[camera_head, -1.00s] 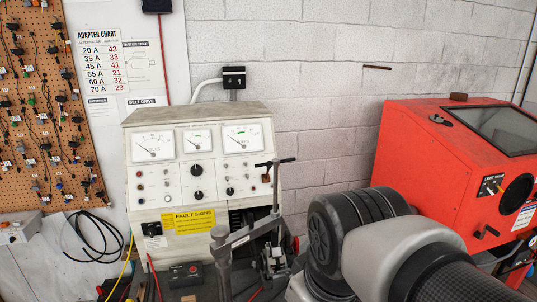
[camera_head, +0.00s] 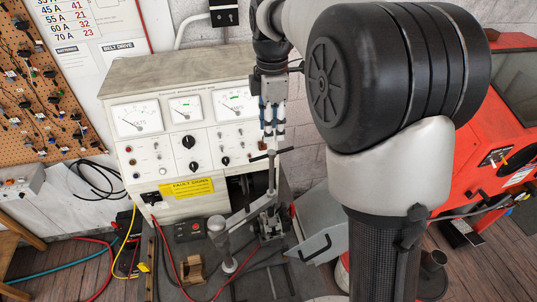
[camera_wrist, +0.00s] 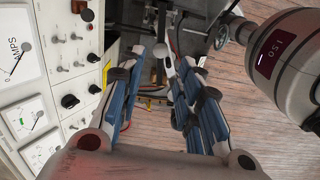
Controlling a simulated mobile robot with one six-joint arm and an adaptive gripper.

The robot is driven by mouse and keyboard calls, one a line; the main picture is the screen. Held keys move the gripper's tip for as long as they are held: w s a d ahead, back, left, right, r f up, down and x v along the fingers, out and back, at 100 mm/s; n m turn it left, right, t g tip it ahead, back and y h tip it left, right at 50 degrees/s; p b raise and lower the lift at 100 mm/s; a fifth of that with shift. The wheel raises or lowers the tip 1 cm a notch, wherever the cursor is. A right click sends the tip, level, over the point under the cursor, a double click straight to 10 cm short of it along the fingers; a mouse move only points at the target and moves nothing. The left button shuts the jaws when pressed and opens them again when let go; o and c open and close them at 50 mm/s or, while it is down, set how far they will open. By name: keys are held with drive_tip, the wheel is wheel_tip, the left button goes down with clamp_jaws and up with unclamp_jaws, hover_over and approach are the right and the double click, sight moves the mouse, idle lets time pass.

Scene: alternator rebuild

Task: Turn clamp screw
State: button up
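The clamp screw (camera_head: 271,174) is an upright dark rod with a crossbar (camera_head: 258,156) at its top, in front of the test bench's right side. Its lower end meets the clamp (camera_head: 268,222). My gripper (camera_head: 273,137) points down just above the crossbar, with its blue fingers apart. I cannot tell whether a fingertip touches the bar. In the wrist view, my gripper (camera_wrist: 164,65) shows a gap between the fingers. A pale rod and a round knob appear beyond the gap, but I cannot tell which part they belong to.
The test bench (camera_head: 165,155) with meters stands close behind my gripper. A grey lever arm with a round post (camera_head: 219,225) stands left of the clamp. A red cabinet (camera_head: 490,185) is at the right. Cables (camera_head: 172,262) and a small wooden block (camera_head: 193,268) lie in front.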

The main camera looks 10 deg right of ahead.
sight(271, 174)
wheel_tip(271, 174, down, 16)
drive_tip(key=shift+p, duration=0.35)
drive_tip(key=shift+f, duration=0.1)
drive_tip(key=shift+c, duration=0.2)
clamp_jaws()
